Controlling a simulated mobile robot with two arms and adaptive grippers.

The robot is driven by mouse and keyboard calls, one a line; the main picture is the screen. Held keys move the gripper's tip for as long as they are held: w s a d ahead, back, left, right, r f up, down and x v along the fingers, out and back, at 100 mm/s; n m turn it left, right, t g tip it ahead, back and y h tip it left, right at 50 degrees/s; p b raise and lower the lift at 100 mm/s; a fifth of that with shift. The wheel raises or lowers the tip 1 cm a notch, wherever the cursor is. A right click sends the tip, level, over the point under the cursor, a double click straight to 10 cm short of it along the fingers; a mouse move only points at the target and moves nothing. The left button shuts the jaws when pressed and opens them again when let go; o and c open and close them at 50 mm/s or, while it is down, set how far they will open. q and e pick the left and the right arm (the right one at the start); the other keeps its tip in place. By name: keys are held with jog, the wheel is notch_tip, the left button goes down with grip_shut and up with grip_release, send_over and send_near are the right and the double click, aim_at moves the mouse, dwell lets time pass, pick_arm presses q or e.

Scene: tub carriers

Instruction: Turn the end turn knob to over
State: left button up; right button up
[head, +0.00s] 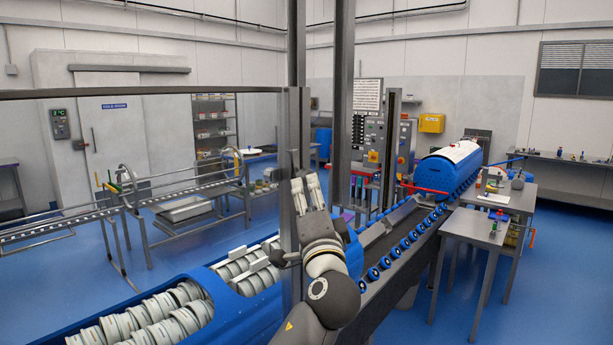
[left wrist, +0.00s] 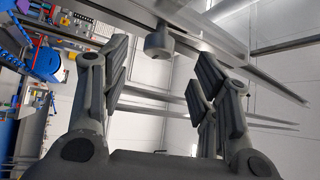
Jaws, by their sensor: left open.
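My left gripper (head: 307,186) is raised in the middle of the head view, beside the grey upright post. Its fingers are apart and empty. In the left wrist view the open fingers (left wrist: 162,65) stand on either side of a short grey round knob-like part (left wrist: 158,42) on a grey beam, which appears beyond the fingertips. I cannot tell for sure that this is the end turn knob, or read its setting. A control panel (head: 371,135) with small buttons and knobs stands behind the post. My right gripper is not in view.
Grey posts (head: 344,110) rise close to my left arm.

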aim_at(306, 182)
pick_arm(q)
jog(key=shift+p+x, duration=1.15)
jog(key=shift+x, duration=1.7)
